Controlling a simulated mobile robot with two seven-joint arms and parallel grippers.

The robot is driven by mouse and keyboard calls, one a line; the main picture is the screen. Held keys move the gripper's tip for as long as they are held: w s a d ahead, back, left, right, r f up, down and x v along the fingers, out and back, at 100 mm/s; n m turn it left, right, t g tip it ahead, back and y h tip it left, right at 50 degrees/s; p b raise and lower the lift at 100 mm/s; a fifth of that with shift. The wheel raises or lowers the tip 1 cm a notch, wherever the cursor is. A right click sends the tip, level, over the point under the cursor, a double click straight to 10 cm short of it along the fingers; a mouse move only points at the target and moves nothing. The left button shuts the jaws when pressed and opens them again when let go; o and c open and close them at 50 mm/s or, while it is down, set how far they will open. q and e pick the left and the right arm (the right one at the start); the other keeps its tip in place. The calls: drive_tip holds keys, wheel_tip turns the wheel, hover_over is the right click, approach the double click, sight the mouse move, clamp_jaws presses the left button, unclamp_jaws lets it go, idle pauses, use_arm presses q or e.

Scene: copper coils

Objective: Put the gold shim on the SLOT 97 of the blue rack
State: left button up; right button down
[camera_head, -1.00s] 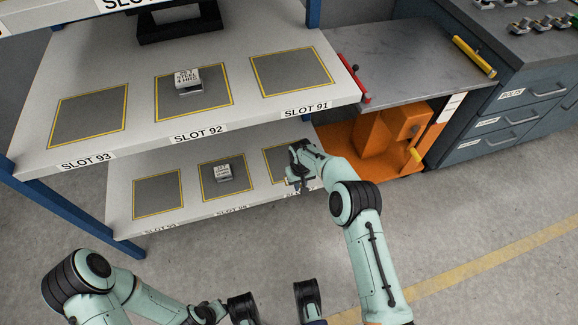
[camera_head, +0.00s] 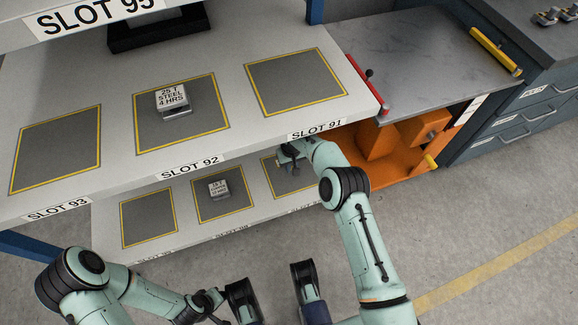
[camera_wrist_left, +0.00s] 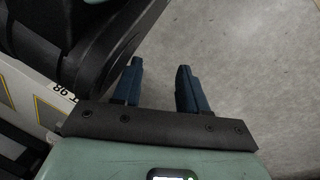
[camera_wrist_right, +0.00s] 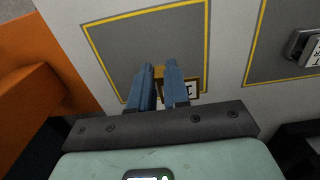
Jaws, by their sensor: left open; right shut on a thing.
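The rack has blue posts and pale shelves with yellow-edged grey pads. My right gripper (camera_head: 290,158) is at the right-hand pad (camera_head: 272,178) of the lower shelf, just below the SLOT 91 edge. In the right wrist view its blue fingers (camera_wrist_right: 159,68) are close together. They are shut on the gold shim (camera_wrist_right: 191,76), which shows beside and behind the fingertips with a white label. The gripper hides part of it. I cannot tell whether the shim touches the pad. SLOT 97's label is not readable. My left gripper (camera_wrist_left: 160,70) is open and empty above the floor.
A labelled steel block (camera_head: 172,101) sits on the SLOT 92 pad, and another block (camera_head: 218,188) on the lower middle pad. The upper shelf edge overhangs my right gripper. An orange piece (camera_head: 378,140) and a grey table (camera_head: 420,60) stand to the right.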

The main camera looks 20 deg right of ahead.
drive_tip(key=b, duration=0.2)
hover_over(291, 182)
wheel_tip(291, 182, down, 5)
drive_tip(key=shift+f, duration=0.1)
drive_tip(key=shift+f+b, duration=1)
drive_tip(key=shift+f, duration=1.1)
use_arm(q)
drive_tip(key=s+a+f+g, duration=0.1)
drive_tip(key=s+f, duration=0.3)
drive_tip(key=s, duration=0.4)
drive_tip(key=shift+f+n+g, duration=0.3)
drive_tip(key=shift+g, duration=0.6)
use_arm(e)
drive_tip(key=shift+f, duration=0.15)
drive_tip(key=c, duration=1.1)
unclamp_jaws()
